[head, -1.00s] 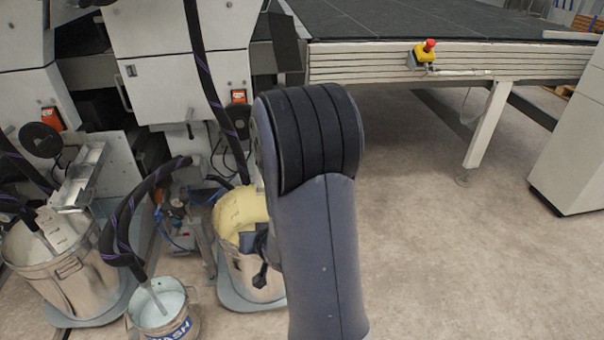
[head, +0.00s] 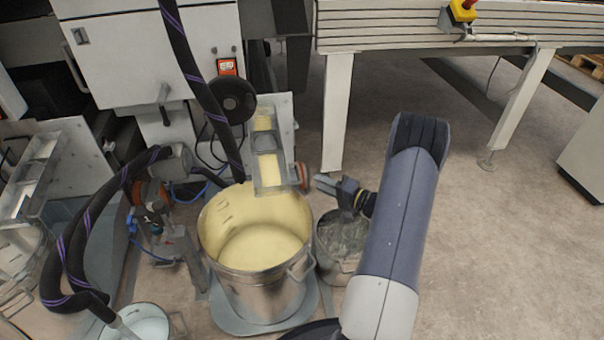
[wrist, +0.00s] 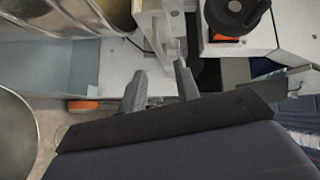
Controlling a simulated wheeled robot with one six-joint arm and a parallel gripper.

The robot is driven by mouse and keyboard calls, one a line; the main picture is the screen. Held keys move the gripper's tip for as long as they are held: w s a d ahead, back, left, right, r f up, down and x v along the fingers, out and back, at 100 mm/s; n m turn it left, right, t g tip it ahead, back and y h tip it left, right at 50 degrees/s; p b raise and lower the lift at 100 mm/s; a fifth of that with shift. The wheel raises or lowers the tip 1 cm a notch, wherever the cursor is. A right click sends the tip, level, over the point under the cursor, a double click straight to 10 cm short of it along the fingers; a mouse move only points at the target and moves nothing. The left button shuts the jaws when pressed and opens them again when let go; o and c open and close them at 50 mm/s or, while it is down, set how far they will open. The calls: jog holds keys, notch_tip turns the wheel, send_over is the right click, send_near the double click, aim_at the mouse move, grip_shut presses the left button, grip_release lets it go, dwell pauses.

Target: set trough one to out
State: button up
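A metal trough (head: 268,160) with a yellowish coating inside slopes from the machine down over the rim of a large pot (head: 262,285) of pale yellow liquid. A round reddish-brown knob (head: 301,177) sits at its lower right side. A second trough (head: 35,170) shows at the left; I see no numbers on either. My gripper (head: 322,184) is just right of the knob, apparently a small gap away. In the wrist view my gripper (wrist: 160,70) has its two fingers apart with nothing held between them; a pale bracket (wrist: 160,30) lies ahead of them.
A smaller metal bucket (head: 340,240) stands below my gripper, right of the pot. A black hose (head: 205,90) hangs left of the trough, near a black handwheel (head: 232,98). A white table leg (head: 336,110) stands behind. The floor at right is clear.

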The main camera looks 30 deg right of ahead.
aim_at(300, 173)
jog(key=b+x, duration=0.2)
jog(key=x, duration=0.6)
jog(key=shift+w+a, duration=0.15)
jog(key=shift+w, duration=0.15)
jog(key=shift+c, duration=0.5)
grip_shut()
